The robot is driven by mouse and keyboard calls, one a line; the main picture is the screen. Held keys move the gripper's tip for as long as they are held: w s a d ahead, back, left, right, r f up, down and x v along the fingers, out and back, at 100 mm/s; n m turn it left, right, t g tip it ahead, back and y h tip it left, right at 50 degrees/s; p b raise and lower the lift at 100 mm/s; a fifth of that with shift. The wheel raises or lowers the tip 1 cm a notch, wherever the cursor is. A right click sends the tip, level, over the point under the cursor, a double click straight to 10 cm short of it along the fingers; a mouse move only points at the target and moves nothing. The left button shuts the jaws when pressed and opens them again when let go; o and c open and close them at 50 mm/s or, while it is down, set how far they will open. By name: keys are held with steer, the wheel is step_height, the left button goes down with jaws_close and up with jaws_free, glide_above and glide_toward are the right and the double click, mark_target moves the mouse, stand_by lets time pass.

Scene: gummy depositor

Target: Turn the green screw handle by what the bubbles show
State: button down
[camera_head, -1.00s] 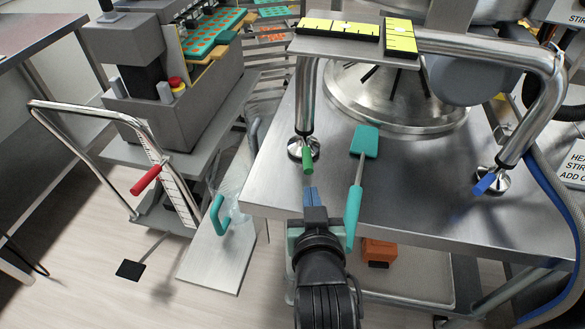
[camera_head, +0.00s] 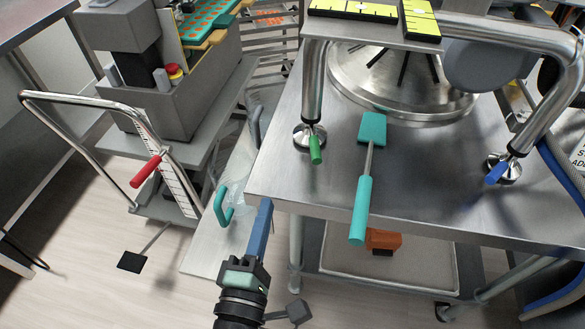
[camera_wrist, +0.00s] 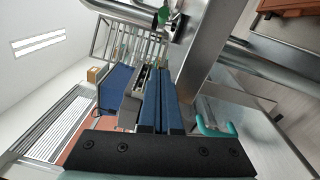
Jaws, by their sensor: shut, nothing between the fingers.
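The green screw handle (camera_head: 316,149) sticks out from the foot of the left steel leg, on the table near its left corner. It also shows at the top of the wrist view (camera_wrist: 168,14). Two yellow bubble levels, one lengthwise (camera_head: 356,9) and one crosswise (camera_head: 421,20), lie on the plate above that leg; their bubbles are too small to read. My gripper (camera_head: 265,206), with blue fingers, is in front of the table's left corner, below and left of the green handle and apart from it. It is shut and empty; its closed fingers show in the wrist view (camera_wrist: 161,98).
A teal spatula (camera_head: 362,205) lies on the steel table (camera_head: 420,190), its handle past the front edge. A blue screw handle (camera_head: 497,173) is at the right leg. A trolley with a red lever (camera_head: 145,171) stands left. A teal handle (camera_head: 223,204) is left of my gripper.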

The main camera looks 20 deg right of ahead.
mark_target(278, 182)
steer(key=p+x, duration=0.1)
steer(key=x, duration=0.8)
steer(key=shift+d, duration=0.1)
steer(key=d+p, duration=0.1)
steer(key=d, duration=0.2)
steer(key=shift+d+r+p, duration=0.1)
steer(key=shift+r+p, duration=0.25)
steer(key=shift+s+d, duration=0.25)
steer(key=shift+d, duration=0.2)
steer(key=d, duration=0.1)
steer(key=s+d, duration=0.1)
steer(key=d, duration=0.2)
steer(key=shift+s+d, duration=0.1)
steer(key=shift+s, duration=0.25)
